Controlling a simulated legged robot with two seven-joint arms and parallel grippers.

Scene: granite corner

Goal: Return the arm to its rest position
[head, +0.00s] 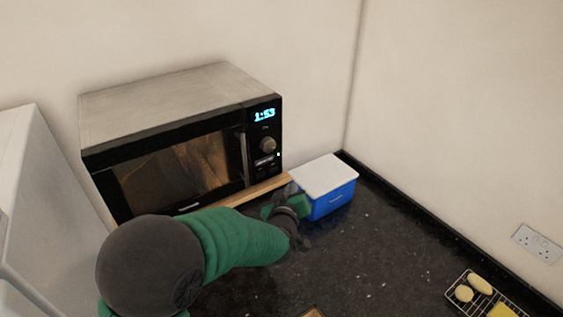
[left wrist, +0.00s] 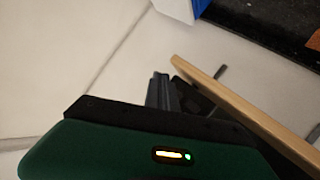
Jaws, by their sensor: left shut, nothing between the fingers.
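My left arm comes in from the lower left in the head view, with green and dark grey links. It ends at my left gripper (head: 285,205), in front of the blue box and partly hidden among the arm's own parts. In the left wrist view the dark fingers of my left gripper (left wrist: 161,88) are together, with nothing between them. The blue box (head: 333,200) with a white lid stands right of the microwave. In the picture the gripper overlaps the box's left side; I cannot tell whether they touch. My right gripper is not in view.
A black microwave (head: 180,165) with its door shut shows 1:53. A wooden edge (head: 262,190) runs along its front. A wire rack (head: 462,296) with food lies at the lower right. The dark counter (head: 385,250) between is mostly clear. Walls (head: 450,110) close the corner.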

